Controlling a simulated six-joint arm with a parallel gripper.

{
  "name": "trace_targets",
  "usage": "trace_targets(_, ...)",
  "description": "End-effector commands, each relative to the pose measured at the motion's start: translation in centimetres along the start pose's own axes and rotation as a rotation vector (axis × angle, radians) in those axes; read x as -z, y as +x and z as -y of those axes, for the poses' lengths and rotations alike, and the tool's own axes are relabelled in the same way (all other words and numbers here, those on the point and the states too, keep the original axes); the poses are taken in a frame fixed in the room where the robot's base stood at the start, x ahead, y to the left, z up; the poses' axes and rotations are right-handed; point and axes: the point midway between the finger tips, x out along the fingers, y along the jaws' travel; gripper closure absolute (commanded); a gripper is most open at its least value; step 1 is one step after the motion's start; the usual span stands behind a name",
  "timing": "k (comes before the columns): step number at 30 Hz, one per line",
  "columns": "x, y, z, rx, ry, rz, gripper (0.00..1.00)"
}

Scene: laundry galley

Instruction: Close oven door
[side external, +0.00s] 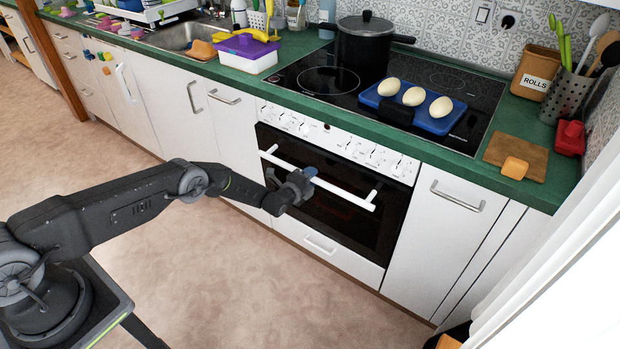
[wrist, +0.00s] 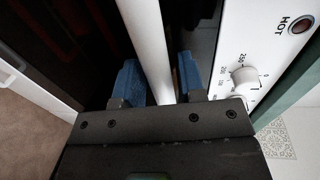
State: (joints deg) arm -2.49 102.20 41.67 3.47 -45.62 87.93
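The oven door (side external: 342,216) is a dark glass panel below the white control panel. In the side view it stands upright, flush or nearly flush with the oven front; I cannot tell if a small gap remains. Its white bar handle (side external: 336,191) runs across the top of the door. My gripper (side external: 306,178) is at the left part of this handle. In the wrist view the handle (wrist: 150,40) passes between the two blue fingertips of my gripper (wrist: 160,82). The fingers stand apart on either side of the bar, with a narrow gap showing at the right finger.
The knobbed control panel (side external: 335,143) is just above the door, and its knob (wrist: 244,76) is close to my gripper. A blue tray (side external: 437,124) with eggs and a black pot (side external: 362,55) stand on the cooktop. The floor (side external: 230,290) before the oven is clear.

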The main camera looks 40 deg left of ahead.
Motion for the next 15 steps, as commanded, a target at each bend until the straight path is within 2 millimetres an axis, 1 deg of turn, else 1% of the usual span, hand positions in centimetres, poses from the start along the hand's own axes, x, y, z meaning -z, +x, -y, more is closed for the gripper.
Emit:
trace_targets(1, 0.00, 0.00, 0.02, 0.000, 0.000, 0.000, 0.68)
trace_targets(11, -0.01, 0.00, 0.03, 0.001, 0.000, 0.000, 1.00)
trace_targets(15, -0.01, 0.00, 0.04, 0.001, 0.000, 0.000, 1.00)
